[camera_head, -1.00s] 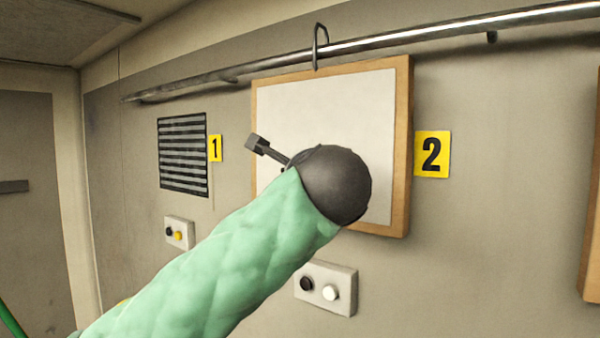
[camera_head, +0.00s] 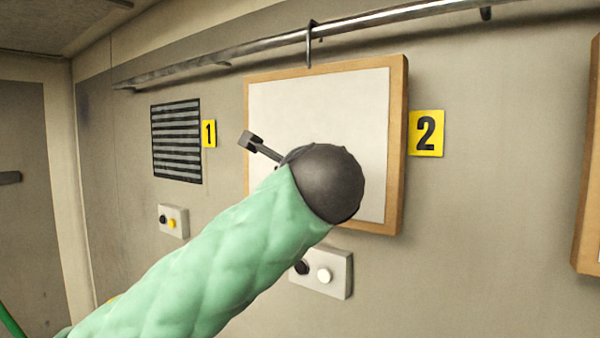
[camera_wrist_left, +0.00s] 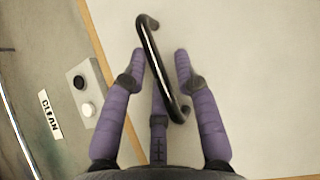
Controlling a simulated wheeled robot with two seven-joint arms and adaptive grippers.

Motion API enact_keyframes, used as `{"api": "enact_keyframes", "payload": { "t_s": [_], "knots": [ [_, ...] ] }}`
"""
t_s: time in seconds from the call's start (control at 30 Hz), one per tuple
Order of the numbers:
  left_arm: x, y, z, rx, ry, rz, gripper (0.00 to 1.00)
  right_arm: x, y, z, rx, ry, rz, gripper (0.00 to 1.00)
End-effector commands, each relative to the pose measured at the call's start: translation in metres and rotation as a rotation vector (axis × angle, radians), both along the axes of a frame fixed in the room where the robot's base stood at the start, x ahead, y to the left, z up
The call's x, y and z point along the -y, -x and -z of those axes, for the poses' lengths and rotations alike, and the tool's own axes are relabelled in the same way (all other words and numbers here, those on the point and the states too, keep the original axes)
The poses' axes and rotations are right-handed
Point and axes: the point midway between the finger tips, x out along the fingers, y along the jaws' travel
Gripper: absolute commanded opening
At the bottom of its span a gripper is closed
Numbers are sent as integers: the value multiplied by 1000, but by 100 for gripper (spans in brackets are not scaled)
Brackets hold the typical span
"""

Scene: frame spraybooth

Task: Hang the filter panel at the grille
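The filter panel (camera_head: 355,100), white with a wooden frame, is upright beside yellow sign 2 (camera_head: 426,133). Its dark wire hook (camera_head: 311,50) reaches up to the rail (camera_head: 400,22), its top just over it; contact is hard to judge. The wall behind the panel is hidden. A striped grille (camera_head: 176,142) shows by sign 1 (camera_head: 208,133). My left arm covers the panel's middle. In the left wrist view my left gripper (camera_wrist_left: 160,58) has purple fingers curled around the panel's black handle (camera_wrist_left: 158,62), apparently shut on it. My right gripper is not seen.
A box with black and white buttons (camera_head: 332,275) sits below the panel, partly behind my arm. A smaller button box (camera_head: 173,221) is below the grille. Another wood-edged panel (camera_head: 587,160) stands at the right edge. Bare wall lies between it and sign 2.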

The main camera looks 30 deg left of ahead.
Motion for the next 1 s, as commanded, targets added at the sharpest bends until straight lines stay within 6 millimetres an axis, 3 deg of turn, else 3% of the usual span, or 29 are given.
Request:
{"api": "enact_keyframes", "payload": {
  "t_s": [0.47, 1.0],
  "knots": [
    [5, 5, 0, -1, 1, 2, 45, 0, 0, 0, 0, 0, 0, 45],
    [55, 73, -8, 3, 0, 5, 45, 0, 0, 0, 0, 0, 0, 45]
  ]
}}
